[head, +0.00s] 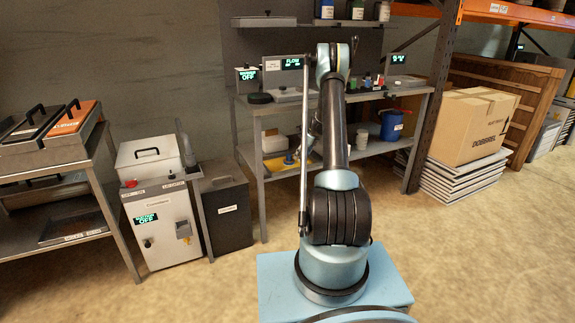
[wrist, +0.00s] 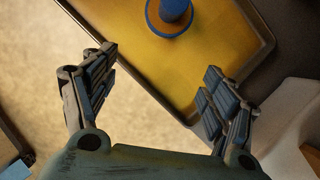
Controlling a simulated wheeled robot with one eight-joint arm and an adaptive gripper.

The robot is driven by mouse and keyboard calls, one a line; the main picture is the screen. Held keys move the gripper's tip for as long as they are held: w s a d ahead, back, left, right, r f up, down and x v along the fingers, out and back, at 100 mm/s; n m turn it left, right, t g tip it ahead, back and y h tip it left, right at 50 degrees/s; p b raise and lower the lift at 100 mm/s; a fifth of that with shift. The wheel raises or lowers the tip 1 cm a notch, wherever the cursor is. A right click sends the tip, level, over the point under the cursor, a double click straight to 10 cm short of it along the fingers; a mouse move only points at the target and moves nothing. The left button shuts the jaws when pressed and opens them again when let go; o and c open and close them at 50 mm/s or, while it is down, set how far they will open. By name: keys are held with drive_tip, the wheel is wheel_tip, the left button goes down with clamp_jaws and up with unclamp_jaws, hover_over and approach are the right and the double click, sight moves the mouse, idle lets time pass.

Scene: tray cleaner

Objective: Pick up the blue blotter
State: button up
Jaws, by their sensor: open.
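My arm hides part of that area.
A white object (wrist: 291,112) is close to my right finger in the wrist view. The metal bench (head: 262,188) has a leg and an upper shelf near the tray. A blue bucket (head: 391,125) and a dark bin (head: 228,212) stand nearby. The floor in front is clear.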

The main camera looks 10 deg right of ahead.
sight(290, 155)
drive_tip(key=w+a, duration=0.4)
drive_tip(key=a, duration=0.1)
drive_tip(key=shift+w+a, duration=0.1)
drive_tip(key=shift+a, duration=0.15)
drive_tip(key=x, duration=0.5)
drive_tip(key=shift+a, duration=0.15)
drive_tip(key=shift+c, duration=0.5)
drive_tip(key=c, duration=1.1)
drive_tip(key=shift+r, duration=0.1)
drive_tip(key=shift+c, duration=0.2)
